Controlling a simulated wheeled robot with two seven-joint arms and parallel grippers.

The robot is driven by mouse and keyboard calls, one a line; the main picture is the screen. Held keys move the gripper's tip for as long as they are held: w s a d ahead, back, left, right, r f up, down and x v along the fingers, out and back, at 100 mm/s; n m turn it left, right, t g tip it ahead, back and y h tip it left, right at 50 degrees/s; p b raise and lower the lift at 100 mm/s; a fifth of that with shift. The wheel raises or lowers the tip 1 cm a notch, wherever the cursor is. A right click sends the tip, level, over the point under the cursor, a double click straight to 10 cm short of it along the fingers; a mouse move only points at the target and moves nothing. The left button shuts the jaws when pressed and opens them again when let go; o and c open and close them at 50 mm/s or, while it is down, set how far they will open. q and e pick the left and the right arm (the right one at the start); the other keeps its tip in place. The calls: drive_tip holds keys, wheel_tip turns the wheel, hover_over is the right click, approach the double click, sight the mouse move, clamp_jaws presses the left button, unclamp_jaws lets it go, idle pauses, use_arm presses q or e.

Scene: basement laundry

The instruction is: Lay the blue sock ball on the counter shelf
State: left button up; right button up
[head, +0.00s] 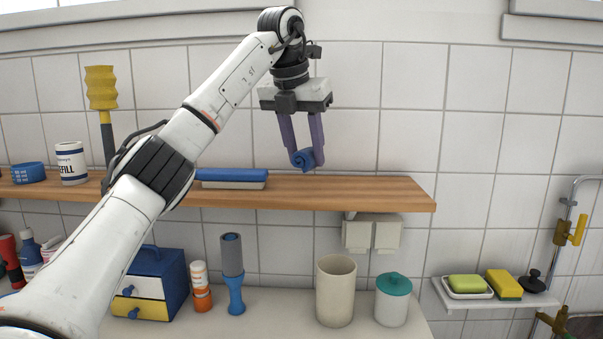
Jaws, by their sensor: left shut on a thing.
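The blue sock ball (302,160) is a small rolled bundle held between the purple fingertips of my left gripper (306,160). The gripper points down and is shut on it. The sock ball is just above the wooden counter shelf (350,191), near its right part; I cannot tell whether it touches the wood. My left arm comes in from the lower left and hides part of the shelf. My right gripper is not in view.
A blue and grey brush or box (234,179) lies on the shelf left of the sock ball. A white tin (71,163) and a blue cup (28,173) stand further left. The shelf's right end is bare. Below are a beige cup (335,290) and a teal-lidded jar (392,299).

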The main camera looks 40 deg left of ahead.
use_arm(q)
wheel_tip(320, 180, down, 5)
drive_tip(key=shift+r, duration=0.15)
drive_tip(key=o, duration=1.1)
drive_tip(key=shift+c, duration=0.2)
drive_tip(key=v, duration=1.2)
